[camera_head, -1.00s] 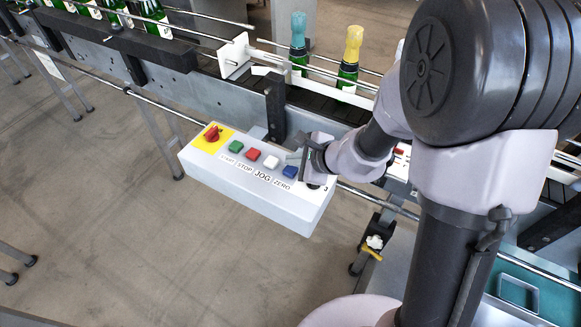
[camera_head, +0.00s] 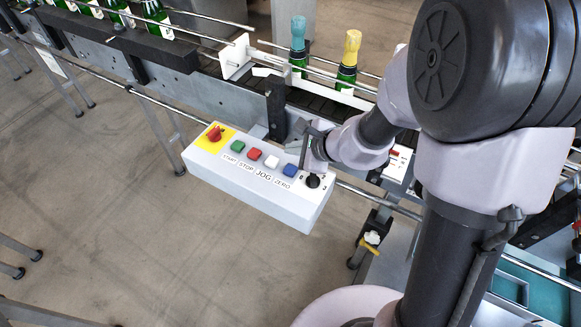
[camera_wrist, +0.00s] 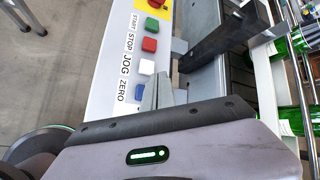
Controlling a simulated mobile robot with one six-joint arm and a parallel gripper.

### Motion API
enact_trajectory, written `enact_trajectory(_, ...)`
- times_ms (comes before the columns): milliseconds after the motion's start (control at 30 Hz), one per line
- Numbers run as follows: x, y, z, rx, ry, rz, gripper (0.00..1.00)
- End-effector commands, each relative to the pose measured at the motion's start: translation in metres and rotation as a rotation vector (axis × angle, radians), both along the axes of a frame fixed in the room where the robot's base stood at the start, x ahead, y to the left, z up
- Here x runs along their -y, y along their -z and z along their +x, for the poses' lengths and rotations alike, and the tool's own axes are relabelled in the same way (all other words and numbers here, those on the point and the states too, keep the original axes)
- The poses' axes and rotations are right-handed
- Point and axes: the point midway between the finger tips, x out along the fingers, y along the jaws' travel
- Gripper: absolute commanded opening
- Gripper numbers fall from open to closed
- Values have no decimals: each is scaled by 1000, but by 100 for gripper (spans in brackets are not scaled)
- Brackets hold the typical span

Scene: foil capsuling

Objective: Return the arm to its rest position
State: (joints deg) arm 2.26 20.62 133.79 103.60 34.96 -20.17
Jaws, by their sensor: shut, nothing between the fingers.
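My arm reaches in from the right in the head view. My gripper (camera_head: 302,152) is above the back edge of the white control box (camera_head: 240,192), close to the blue button (camera_head: 290,170). In the wrist view my gripper's grey fingertips (camera_wrist: 157,93) are together with nothing held, and they appear beside the blue button. The black selector knob (camera_head: 313,181) at the box's right end is in plain view and apart from the fingers. It is hidden in the wrist view.
The box also carries a red switch on a yellow plate (camera_head: 215,134) and green, red and white buttons. Behind it runs a conveyor with rails (camera_head: 330,100) and green bottles, two with blue and yellow foil tops. A black post (camera_head: 276,108) stands close to my gripper.

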Motion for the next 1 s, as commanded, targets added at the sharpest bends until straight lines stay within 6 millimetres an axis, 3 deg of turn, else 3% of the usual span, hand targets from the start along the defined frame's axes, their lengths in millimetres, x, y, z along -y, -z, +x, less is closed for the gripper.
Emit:
enact_trajectory(200, -1, -4, -1, 8, -12, -2, 0)
enact_trajectory(267, -7, -21, -6, 42, -66, -16, 0)
enact_trajectory(300, -15, -41, -14, 84, -137, -35, 0)
enact_trajectory(367, -27, -81, -39, 166, -292, -93, 0)
enact_trajectory(400, -34, -106, -64, 221, -413, -154, 0)
enact_trajectory(500, -31, -143, -133, 312, -688, -364, 0)
enact_trajectory(600, -4, -154, -187, 339, -867, -611, 0)
enact_trajectory(700, 28, -157, -218, 329, -951, -815, 0)
enact_trajectory(833, 53, -160, -234, 311, -982, -951, 0)
enact_trajectory(1000, 56, -160, -236, 304, -987, -969, 0)
